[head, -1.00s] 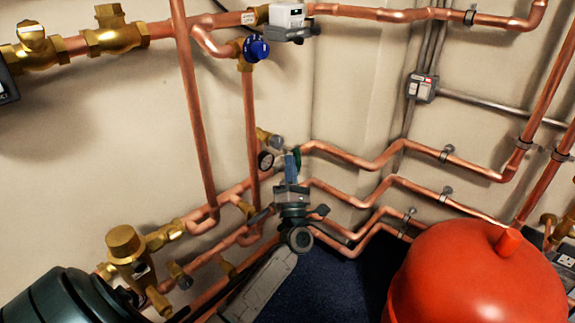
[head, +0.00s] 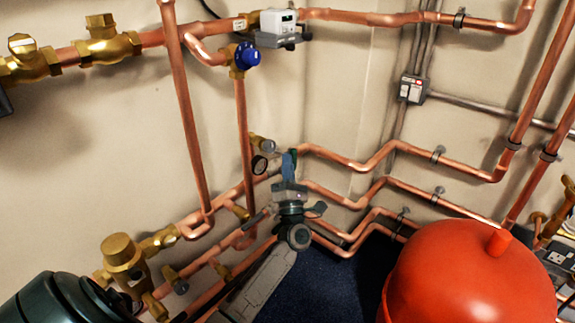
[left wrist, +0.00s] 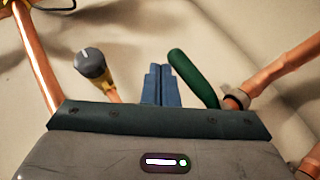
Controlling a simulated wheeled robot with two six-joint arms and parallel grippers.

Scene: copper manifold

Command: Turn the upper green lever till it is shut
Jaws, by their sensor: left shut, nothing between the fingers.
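The green lever (left wrist: 193,78) shows in the left wrist view as a rounded green handle slanting down to a copper pipe fitting. It is just right of my left gripper (left wrist: 161,85), whose blue fingers are shut together with nothing between them. The wrist view does not clearly show whether the fingers touch the lever. In the head view my left gripper (head: 289,163) is at the corner pipes, and only a small dark-green bit of the lever (head: 294,153) shows at its tips. My right gripper is not in view.
A grey-capped valve (left wrist: 90,63) shows left of the fingers. Copper pipes (head: 340,158) run along the right wall. A large red tank (head: 470,275) stands at lower right.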

